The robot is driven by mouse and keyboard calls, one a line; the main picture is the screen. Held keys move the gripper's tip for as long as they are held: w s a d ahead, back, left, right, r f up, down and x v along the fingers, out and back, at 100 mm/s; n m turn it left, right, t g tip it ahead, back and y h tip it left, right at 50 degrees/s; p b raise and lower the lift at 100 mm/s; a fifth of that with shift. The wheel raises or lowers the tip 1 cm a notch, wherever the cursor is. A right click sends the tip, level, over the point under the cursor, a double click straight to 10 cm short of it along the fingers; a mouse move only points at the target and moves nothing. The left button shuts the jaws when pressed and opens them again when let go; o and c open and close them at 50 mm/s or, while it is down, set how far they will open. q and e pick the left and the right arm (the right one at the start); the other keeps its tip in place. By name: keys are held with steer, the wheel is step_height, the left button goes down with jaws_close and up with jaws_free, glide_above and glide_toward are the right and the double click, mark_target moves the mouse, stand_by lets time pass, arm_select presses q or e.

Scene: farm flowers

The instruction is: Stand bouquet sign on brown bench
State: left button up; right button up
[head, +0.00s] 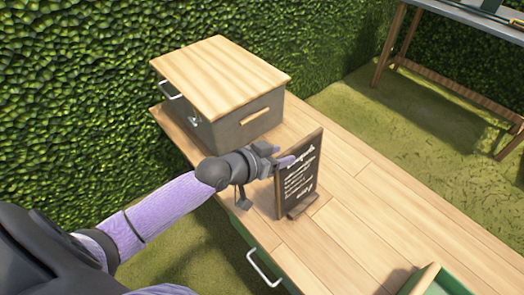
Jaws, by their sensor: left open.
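The bouquet sign (299,178), a dark board with white lettering in a wooden frame, stands upright on its small foot on the light-brown plank-topped bench (352,205). My left gripper (282,160) is at the sign's upper left edge, with its jaws open. Whether a finger touches the frame cannot be told, as the sign partly hides the fingertips. My right gripper is not in view.
A grey box with a wooden lid (222,76) stands on the bench behind the sign. A green tray (430,280) is at the lower right. Bare planks lie right of the sign. A hedge (80,90) runs behind, and another table (470,15) stands at the upper right.

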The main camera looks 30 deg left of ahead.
arm_select(q)
steer(key=p+v, duration=0.3)
steer(key=v, duration=0.7)
steer(key=s+a+f+n+g+y, duration=0.1)
steer(key=s+a+f+g+y, duration=0.15)
steer(key=f, duration=0.65)
steer(key=s+a+f+n+g+y, duration=0.1)
steer(key=s+a+f+y, duration=0.2)
steer(key=f, duration=0.6)
steer(key=s+d+f+g, duration=0.3)
steer(key=s+f, duration=0.2)
steer(key=s, duration=0.3)
steer(key=s+d+f+m+g, duration=0.1)
steer(key=s+d+f+g, duration=0.1)
steer(key=s+f, duration=0.3)
steer(key=s+d+f+g, duration=0.3)
steer(key=s+f, duration=0.2)
steer(key=s, duration=0.8)
steer(key=shift+s+d+f+m+g, duration=0.2)
steer(key=shift+d+m+g, duration=0.1)
steer(key=shift+g, duration=0.05)
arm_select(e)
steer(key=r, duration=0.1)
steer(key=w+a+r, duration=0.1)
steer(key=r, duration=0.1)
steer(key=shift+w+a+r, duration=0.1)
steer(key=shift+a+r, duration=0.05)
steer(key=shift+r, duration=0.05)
